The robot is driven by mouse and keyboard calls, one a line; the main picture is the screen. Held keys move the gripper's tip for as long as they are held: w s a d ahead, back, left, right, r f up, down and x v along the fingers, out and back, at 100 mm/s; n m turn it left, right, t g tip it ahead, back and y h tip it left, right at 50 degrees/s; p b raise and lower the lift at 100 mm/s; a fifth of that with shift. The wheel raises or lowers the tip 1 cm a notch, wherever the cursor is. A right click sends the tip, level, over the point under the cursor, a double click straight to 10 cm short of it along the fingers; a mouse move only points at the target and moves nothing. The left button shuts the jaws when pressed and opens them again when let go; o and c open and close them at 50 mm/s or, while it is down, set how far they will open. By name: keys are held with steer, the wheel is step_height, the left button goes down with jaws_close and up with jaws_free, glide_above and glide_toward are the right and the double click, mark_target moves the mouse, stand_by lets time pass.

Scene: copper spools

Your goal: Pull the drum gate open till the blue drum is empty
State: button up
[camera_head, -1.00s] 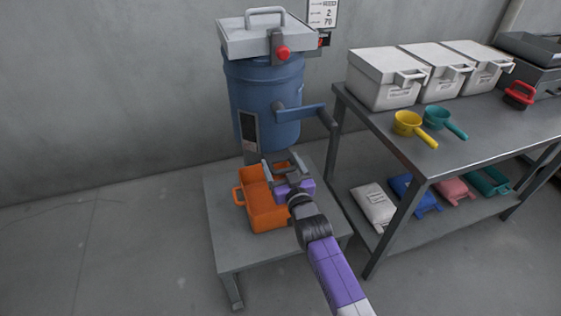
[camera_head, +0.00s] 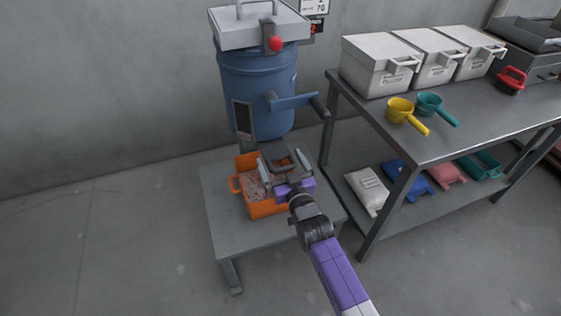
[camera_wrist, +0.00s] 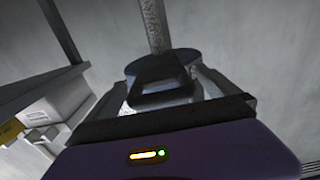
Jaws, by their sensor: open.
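The blue drum (camera_head: 255,85) stands under a grey lid at the back, with a dark narrow window (camera_head: 242,118) low on its front. The drum gate (camera_head: 281,155), a dark piece below the drum, sits between the fingers of my gripper (camera_head: 283,167). In the wrist view the gate (camera_wrist: 160,78) shows as a dark block between the open fingers of my gripper (camera_wrist: 160,90); contact is unclear. A speckled column (camera_wrist: 152,25) runs from it to the top edge. The orange bin (camera_head: 237,184) under the drum holds pale reddish bits. The drum's inside is hidden.
The bin stands on a low grey stand (camera_head: 222,226). A blue-grey lever (camera_head: 295,101) juts from the drum's right. To the right, a workbench (camera_head: 440,135) holds white boxes (camera_head: 380,70), a yellow scoop (camera_head: 400,108) and a teal scoop (camera_head: 430,103).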

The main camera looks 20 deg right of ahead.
steer(key=s+p, duration=0.1)
steer(key=s, duration=0.6)
steer(key=shift+s, duration=0.4)
steer(key=shift+r, duration=0.25)
steer(key=s+r+g+p, duration=0.1)
steer(key=s+r, duration=0.3)
steer(key=s, duration=1)
steer(key=s+r+g+p, duration=0.1)
steer(key=s+r, duration=0.4)
steer(key=s, duration=1)
steer(key=s+r+g+p, duration=0.1)
steer(key=s+r, duration=0.3)
steer(key=s, duration=1.1)
steer(key=shift+r+p, duration=0.4)
steer(key=shift+p, duration=0.4)
steer(key=shift+s, duration=0.1)
stand_by(0.7)
